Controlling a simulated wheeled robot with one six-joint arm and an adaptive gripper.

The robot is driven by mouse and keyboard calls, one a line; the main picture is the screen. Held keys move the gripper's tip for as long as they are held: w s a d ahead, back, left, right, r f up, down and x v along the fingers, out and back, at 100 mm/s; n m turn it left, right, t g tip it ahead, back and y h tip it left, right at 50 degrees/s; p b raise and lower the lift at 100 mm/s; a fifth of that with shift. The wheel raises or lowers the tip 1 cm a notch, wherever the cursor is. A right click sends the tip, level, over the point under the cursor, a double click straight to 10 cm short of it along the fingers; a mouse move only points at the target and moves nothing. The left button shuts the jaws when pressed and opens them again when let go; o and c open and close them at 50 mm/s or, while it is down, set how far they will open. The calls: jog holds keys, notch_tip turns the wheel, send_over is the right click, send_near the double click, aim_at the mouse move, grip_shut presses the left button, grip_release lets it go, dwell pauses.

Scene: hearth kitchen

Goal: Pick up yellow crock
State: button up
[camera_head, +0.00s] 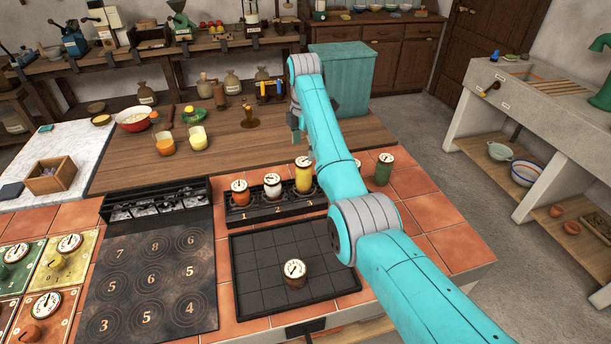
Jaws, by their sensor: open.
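The yellow crock (303,180) is a tall cylinder with a white dial on top. It stands upright at the right of the visible row in a dark numbered rack (262,212), close to the left side of my arm. My gripper (297,136) hangs from the arm's far end, over the wooden counter beyond the rack. It is small and partly hidden by my arm, open, with nothing seen in it. It is apart from the yellow crock. My arm covers the rack's right end.
An orange-red crock (240,194) and a white crock (272,189) share the rack. A green crock (383,172) stands right of my arm. A brown crock (295,279) sits on the black gridded tray (258,258). Candles, jars and a brown stand (250,118) are on the counter.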

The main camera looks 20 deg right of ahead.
aim_at(304, 173)
notch_tip(304, 173, down, 10)
jog(key=shift+s+a+f, duration=0.1)
jog(key=shift+a+f, duration=0.05)
jog(key=shift+f, duration=0.1)
jog(key=shift+r, duration=0.1)
jog(key=c, duration=1.4)
jog(key=shift+c, duration=0.2)
